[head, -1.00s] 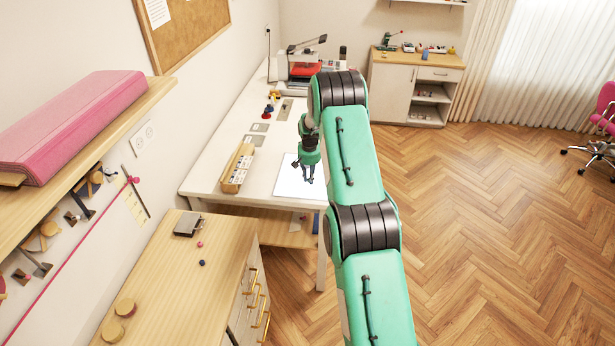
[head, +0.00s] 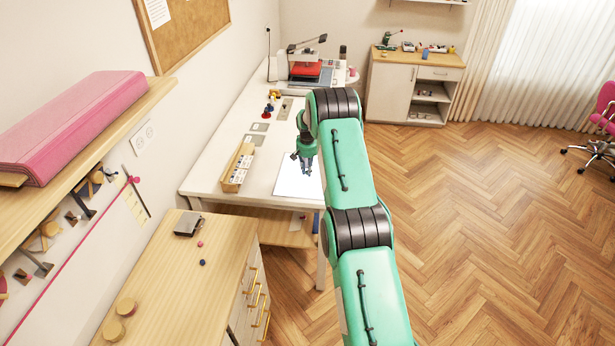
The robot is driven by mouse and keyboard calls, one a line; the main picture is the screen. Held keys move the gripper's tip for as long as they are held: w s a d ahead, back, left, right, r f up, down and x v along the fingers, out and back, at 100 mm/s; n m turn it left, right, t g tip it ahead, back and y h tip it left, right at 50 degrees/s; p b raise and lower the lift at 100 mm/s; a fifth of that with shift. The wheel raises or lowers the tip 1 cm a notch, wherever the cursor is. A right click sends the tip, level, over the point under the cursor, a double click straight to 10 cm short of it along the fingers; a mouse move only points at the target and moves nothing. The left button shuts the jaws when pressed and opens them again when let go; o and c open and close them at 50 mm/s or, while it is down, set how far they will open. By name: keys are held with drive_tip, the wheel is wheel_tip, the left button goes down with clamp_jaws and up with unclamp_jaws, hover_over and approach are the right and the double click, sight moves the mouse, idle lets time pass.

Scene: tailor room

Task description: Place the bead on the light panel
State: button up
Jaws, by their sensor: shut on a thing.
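The light panel (head: 289,187) is a bright white flat sheet lying on the white table (head: 215,187), near its front right corner. My gripper (head: 305,171) points down over the panel's right part in the head view, with its fingers close together. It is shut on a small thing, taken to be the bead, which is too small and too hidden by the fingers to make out. The gap between the fingertips and the panel cannot be told from this view.
A wooden box with white cards (head: 237,168) stands left of the panel. Grey plates (head: 256,134) and spools (head: 270,105) lie farther back. A pink bead (head: 200,244) and a dark blue bead (head: 202,262) lie on the wooden drawer cabinet (head: 180,290).

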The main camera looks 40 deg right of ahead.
drive_tip(key=shift+f, duration=1.7)
drive_tip(key=shift+f, duration=0.2)
drive_tip(key=o, duration=0.7)
drive_tip(key=shift+r, duration=0.15)
drive_tip(key=shift+s+a+r, duration=0.15)
drive_tip(key=shift+r, duration=1.85)
drive_tip(key=shift+s+a+r, duration=0.1)
drive_tip(key=shift+s+r, duration=0.05)
drive_tip(key=shift+r, duration=1.85)
drive_tip(key=shift+s+a+r, duration=0.15)
drive_tip(key=shift+r, duration=1.85)
drive_tip(key=shift+r, duration=0.15)
